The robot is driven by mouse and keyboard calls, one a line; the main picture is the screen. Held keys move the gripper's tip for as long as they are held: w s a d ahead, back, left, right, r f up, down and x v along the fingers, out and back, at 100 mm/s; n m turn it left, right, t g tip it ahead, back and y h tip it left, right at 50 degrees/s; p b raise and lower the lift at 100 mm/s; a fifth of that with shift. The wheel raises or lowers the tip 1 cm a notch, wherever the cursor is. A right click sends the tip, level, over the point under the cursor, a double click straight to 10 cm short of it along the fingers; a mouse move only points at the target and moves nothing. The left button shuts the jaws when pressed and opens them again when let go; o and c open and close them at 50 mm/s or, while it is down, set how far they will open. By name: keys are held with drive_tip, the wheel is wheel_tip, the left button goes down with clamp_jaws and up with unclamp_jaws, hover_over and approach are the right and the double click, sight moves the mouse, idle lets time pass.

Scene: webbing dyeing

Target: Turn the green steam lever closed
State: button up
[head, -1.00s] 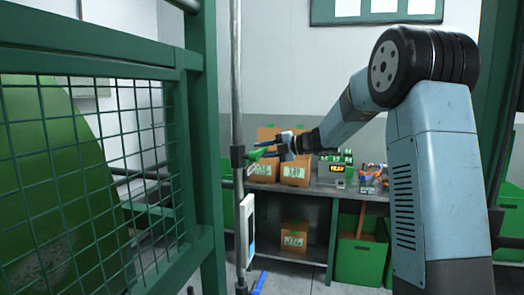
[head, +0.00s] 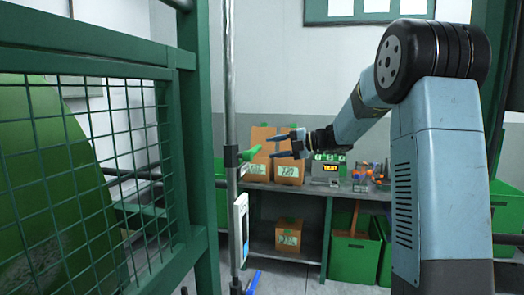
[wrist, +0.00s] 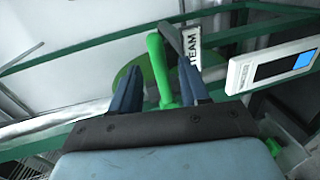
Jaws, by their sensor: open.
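The green steam lever (head: 250,153) sticks out from a dark fitting on the grey vertical pipe (head: 231,90) in the head view. In the wrist view the lever (wrist: 160,68) runs between my two fingers, with a white tag reading "STEAM" (wrist: 192,50) beside its far end. My gripper (head: 276,147) is open, its fingers pointing left toward the lever in the head view. In the wrist view my gripper (wrist: 160,88) has one finger on each side of the lever, with gaps showing. I cannot tell how deep the lever sits between the fingers.
A green mesh guard (head: 120,150) stands at the left. A white control box (head: 240,230) hangs on the pipe below the lever. Behind is a grey bench (head: 312,188) with cardboard boxes (head: 289,170) and a small device with a lit display (head: 329,168). Green bins (head: 350,255) stand on the floor.

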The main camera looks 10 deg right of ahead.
drive_tip(key=v, duration=0.6)
drive_tip(key=shift+d, duration=0.45)
drive_tip(key=shift+s, duration=0.1)
